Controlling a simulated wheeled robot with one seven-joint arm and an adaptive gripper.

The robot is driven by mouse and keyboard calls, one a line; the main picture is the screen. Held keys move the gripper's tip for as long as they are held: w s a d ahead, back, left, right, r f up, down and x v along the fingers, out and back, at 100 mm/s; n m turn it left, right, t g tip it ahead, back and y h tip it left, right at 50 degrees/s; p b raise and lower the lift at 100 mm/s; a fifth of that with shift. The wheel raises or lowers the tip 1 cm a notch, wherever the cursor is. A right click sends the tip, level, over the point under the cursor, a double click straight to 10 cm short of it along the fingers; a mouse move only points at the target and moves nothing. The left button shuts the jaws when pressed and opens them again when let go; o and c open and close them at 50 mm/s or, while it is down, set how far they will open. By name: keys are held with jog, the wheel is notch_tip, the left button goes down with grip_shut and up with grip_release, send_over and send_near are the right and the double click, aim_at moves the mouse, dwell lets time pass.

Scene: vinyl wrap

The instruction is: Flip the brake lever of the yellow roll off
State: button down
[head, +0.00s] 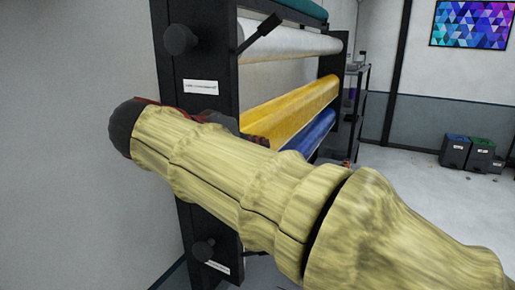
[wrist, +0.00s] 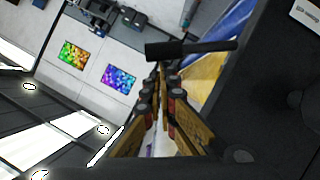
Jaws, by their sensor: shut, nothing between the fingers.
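The yellow roll (head: 290,112) lies across the black rack in the head view, partly behind my arm. It also shows in the wrist view (wrist: 204,72), right of the fingers. A black lever (wrist: 190,47) with a thick grip end crosses the wrist view just beyond my fingertips, beside the yellow roll. In the head view, my arm hides this lever and my fingertips. My gripper (wrist: 163,75) is shut and empty, its fingers pointing at the lever's grip end. I cannot tell whether they touch it.
The rack's black upright (head: 210,70) stands close to my arm. A white roll (head: 292,43) with its own black lever (head: 260,35) is above the yellow roll, and a blue roll (head: 314,135) is below. Bins (head: 455,152) stand far right; the floor between is clear.

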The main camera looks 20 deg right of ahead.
jog(key=shift+f, duration=0.15)
jog(key=s+d+f+m+t+y+b, duration=0.1)
jog(key=f+m+b, duration=0.3)
jog(key=b, duration=1.3)
jog(key=s+d+f+m+t+y+b, duration=0.2)
jog(key=f+b, duration=0.5)
jog(key=b, duration=1)
jog(key=shift+s+d+f+m+t+y, duration=0.25)
jog(key=shift+m+t+y, duration=0.7)
jog(key=shift+m, duration=0.25)
jog(key=shift+w+a, duration=0.1)
jog(key=s+a+r+p, duration=0.2)
jog(key=s+r, duration=0.4)
jog(key=s, duration=0.3)
jog(key=shift+a+r+p, duration=0.25)
jog(key=shift+r+p, duration=0.1)
jog(key=shift+p, duration=0.3)
